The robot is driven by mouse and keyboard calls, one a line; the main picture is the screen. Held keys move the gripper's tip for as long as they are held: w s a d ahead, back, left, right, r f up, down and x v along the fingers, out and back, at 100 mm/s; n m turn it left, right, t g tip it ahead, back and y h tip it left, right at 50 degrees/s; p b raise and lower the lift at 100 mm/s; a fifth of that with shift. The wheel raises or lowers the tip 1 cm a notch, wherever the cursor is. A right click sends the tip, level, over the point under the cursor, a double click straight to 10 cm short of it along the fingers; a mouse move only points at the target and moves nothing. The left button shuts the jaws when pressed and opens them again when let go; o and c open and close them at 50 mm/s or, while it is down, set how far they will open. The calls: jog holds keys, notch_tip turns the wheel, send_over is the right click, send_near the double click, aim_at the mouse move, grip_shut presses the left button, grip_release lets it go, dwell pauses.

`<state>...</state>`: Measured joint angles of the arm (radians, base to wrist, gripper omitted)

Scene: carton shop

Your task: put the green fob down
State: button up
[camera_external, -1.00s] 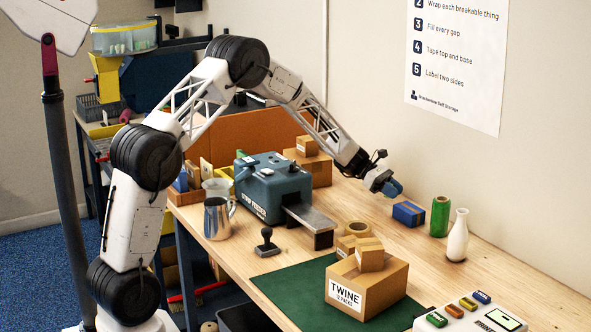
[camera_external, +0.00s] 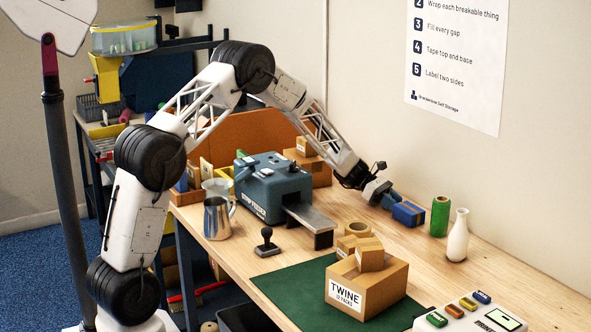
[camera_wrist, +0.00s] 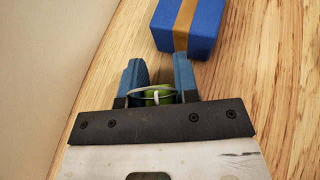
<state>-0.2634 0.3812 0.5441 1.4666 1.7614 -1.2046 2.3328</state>
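The green fob (camera_wrist: 166,99) shows in the wrist view between the two blue fingers of my gripper (camera_wrist: 160,62), close to the palm. A pale ring lies across it. Part of the fob is hidden behind the dark palm edge. In the external view my gripper (camera_external: 387,198) is low over the back of the wooden table, and the fob cannot be made out there. I cannot tell whether the fob touches the table.
A blue box with an orange-brown band (camera_wrist: 193,24) lies just ahead of my fingertips; it also shows in the external view (camera_external: 408,214). A green cylinder (camera_external: 440,216) and a white bottle (camera_external: 458,236) stand to its right.

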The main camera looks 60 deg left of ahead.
jog(key=o, duration=0.3)
jog(key=shift+o, duration=0.2)
jog(key=shift+r, duration=0.2)
jog(key=shift+v, duration=3.75)
jog(key=shift+r, duration=0.1)
